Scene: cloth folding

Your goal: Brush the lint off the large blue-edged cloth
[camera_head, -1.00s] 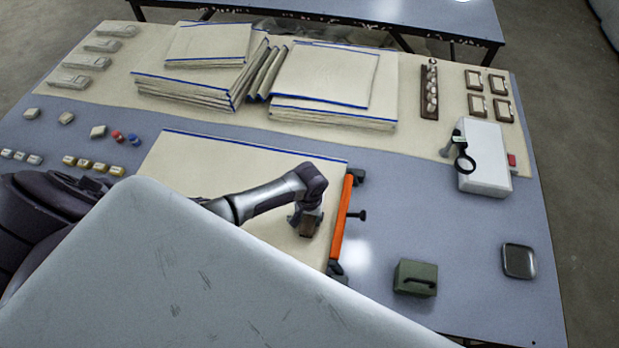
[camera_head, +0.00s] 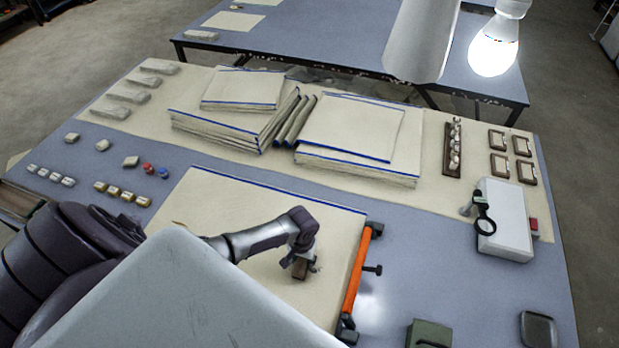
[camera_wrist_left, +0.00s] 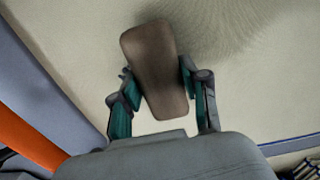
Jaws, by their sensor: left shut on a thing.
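The large blue-edged cloth (camera_head: 215,208) lies flat on the table, its blue edge along the far side. It also fills most of the left wrist view (camera_wrist_left: 75,50). My left gripper (camera_head: 300,262) is over the right part of the cloth. It is shut on a brown brush (camera_wrist_left: 155,65), one finger on each side of it in the left wrist view. The brush is at or just above the cloth; I cannot tell if it touches. A dark, finely speckled patch (camera_wrist_left: 215,25) shows on the cloth beside the brush. My right gripper is not in view.
An orange bar (camera_head: 358,270) with dark clamps runs along the cloth's right edge. Stacks of folded cloths (camera_head: 350,130) stand behind. A white box with a magnifier (camera_head: 503,220), a green box (camera_head: 429,333) and a dark tray (camera_head: 538,329) are at the right.

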